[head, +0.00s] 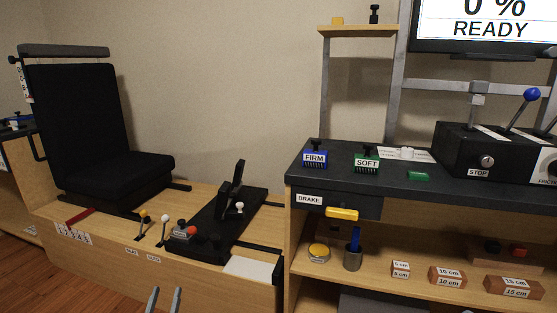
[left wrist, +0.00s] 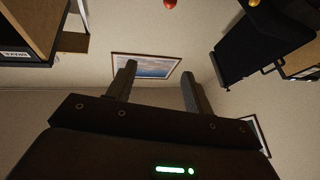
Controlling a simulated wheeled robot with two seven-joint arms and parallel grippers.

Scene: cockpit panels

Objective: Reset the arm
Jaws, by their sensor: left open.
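My left gripper (head: 164,300) shows at the bottom edge of the head view, its two grey fingertips apart with nothing between them. It is in front of the wooden seat platform and does not appear to touch it. In the left wrist view the same gripper (left wrist: 160,85) has its fingers spread and empty, with the wall and a framed picture (left wrist: 146,68) behind them. My right gripper is not in either view.
A black seat (head: 85,130) stands on the wooden platform (head: 110,255) at left. A dark-topped bench (head: 400,190) fills the right, with FIRM (head: 315,157) and SOFT (head: 367,160) blocks, a STOP box (head: 480,150) and a yellow brake handle (head: 341,214). Floor (head: 30,275) shows at lower left.

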